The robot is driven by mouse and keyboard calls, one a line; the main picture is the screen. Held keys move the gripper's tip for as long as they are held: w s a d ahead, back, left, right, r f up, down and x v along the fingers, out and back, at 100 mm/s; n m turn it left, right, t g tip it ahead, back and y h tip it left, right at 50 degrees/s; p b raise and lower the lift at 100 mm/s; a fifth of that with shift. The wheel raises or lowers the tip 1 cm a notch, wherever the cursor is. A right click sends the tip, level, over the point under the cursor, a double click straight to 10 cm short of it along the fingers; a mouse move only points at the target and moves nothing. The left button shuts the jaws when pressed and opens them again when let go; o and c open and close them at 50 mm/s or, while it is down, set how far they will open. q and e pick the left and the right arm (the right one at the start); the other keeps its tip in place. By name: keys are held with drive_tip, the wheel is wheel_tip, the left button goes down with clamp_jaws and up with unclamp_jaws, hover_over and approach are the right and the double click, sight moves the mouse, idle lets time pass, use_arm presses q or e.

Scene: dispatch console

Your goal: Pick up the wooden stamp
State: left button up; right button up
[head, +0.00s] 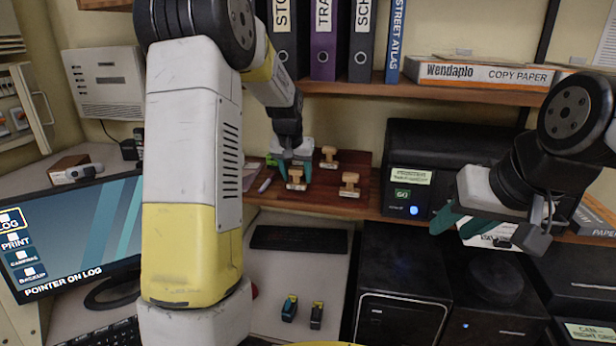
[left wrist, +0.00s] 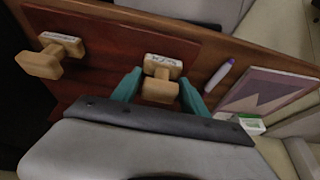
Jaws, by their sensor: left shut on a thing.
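The wooden stamp (head: 296,181) is light wood with a white label. It is at the left of a group of three similar stamps on a reddish-brown wooden board at the shelf. My left gripper (head: 291,166) reaches down to it, with teal fingers on both sides of its handle. In the left wrist view the stamp (left wrist: 162,66) sits between the two fingers of the left gripper (left wrist: 158,93), which is shut on it. I cannot tell whether its base touches the board.
Two other stamps (head: 328,158) (head: 350,186) stand close to the right of the held one. A purple-capped marker (left wrist: 219,75) and a picture card (left wrist: 268,92) lie on its other side. A black box with a GO label (head: 430,160) stands right of the board.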

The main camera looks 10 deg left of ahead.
use_arm(q)
drive_tip(key=s, duration=1.8)
drive_tip(key=shift+a, duration=0.3)
